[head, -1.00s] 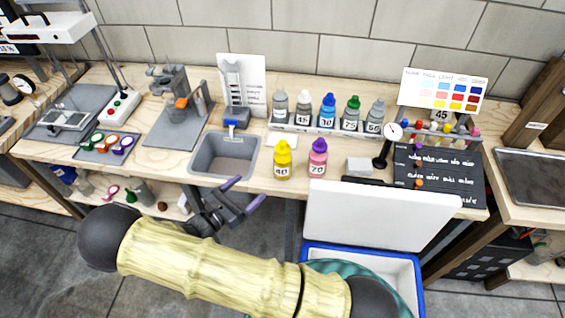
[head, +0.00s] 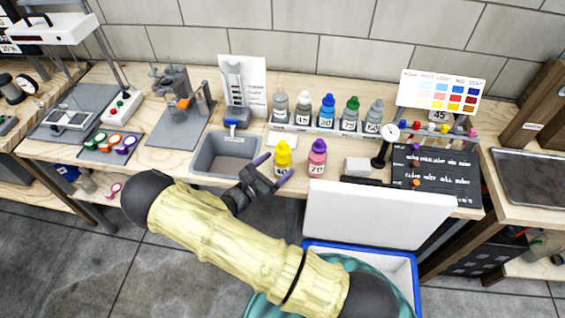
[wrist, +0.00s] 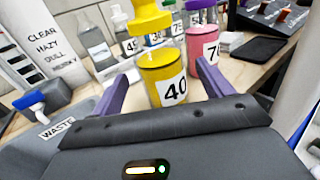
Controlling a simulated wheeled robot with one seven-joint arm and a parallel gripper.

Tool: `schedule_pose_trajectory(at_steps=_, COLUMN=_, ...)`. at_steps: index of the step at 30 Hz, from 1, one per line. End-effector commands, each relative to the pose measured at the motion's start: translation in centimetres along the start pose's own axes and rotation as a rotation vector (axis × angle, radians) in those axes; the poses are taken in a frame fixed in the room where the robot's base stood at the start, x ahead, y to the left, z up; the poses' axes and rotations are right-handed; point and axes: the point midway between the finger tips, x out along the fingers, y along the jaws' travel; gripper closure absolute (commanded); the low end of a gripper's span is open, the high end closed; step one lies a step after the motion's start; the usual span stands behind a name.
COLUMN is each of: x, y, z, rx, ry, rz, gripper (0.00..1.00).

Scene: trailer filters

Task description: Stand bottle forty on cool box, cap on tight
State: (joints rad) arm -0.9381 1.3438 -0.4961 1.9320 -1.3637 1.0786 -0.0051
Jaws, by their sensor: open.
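Bottle forty (head: 282,160), yellow with a yellow cap and a "40" label, stands upright on the bench near its front edge. It also shows in the wrist view (wrist: 166,75), between my two purple fingers. My gripper (head: 272,172) is open, its fingers on either side of the bottle or just short of it; I cannot tell if either touches. The cap is on the bottle, but how tight cannot be seen. The cool box (head: 310,246), blue and white with its white lid (head: 375,213) raised, stands on the floor in front of the bench.
Pink bottle 70 (head: 317,160) stands just right of bottle forty. A grey sink (head: 205,172) labelled waste is to the left. Several bottles stand in a rack (head: 310,128) behind.

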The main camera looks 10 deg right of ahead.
Motion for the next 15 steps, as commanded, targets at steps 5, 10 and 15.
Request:
schedule_pose_trajectory(at_steps=5, x=0.3, y=0.0, z=0.0, rx=0.000, ry=0.000, rz=0.000, gripper=0.21)
schedule_pose_trajectory(at_steps=10, x=2.4, y=-0.2, z=-0.4, rx=-0.002, ry=0.000, rz=-0.001, gripper=0.21)
schedule_pose_trajectory(at_steps=15, x=4.7, y=-0.1, z=-0.7, rx=-0.001, ry=0.000, rz=0.000, gripper=0.21)
